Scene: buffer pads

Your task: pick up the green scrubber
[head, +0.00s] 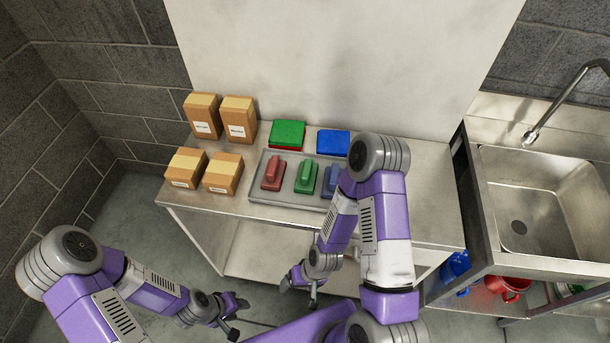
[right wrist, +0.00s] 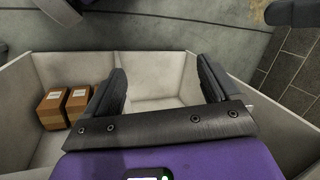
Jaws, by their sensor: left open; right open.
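The green scrubber (head: 306,177) stands upright by its handle side up on a grey tray (head: 285,198) on the metal table, between a red scrubber (head: 273,173) and a blue scrubber (head: 333,180). My right arm partly hides the blue scrubber. My right gripper (head: 302,287) is below and in front of the table edge, away from the scrubbers. In the right wrist view its two fingers (right wrist: 165,85) are spread with nothing between them. My left gripper (head: 235,315) is low at the front left, open and apart from everything on the table.
Green pads (head: 288,134) and blue pads (head: 333,142) lie behind the tray. Several cardboard boxes (head: 222,172) stand at the table's left. A metal sink (head: 545,200) is at the right. In the right wrist view, a pale bin (right wrist: 40,75) holds brown boxes (right wrist: 54,108).

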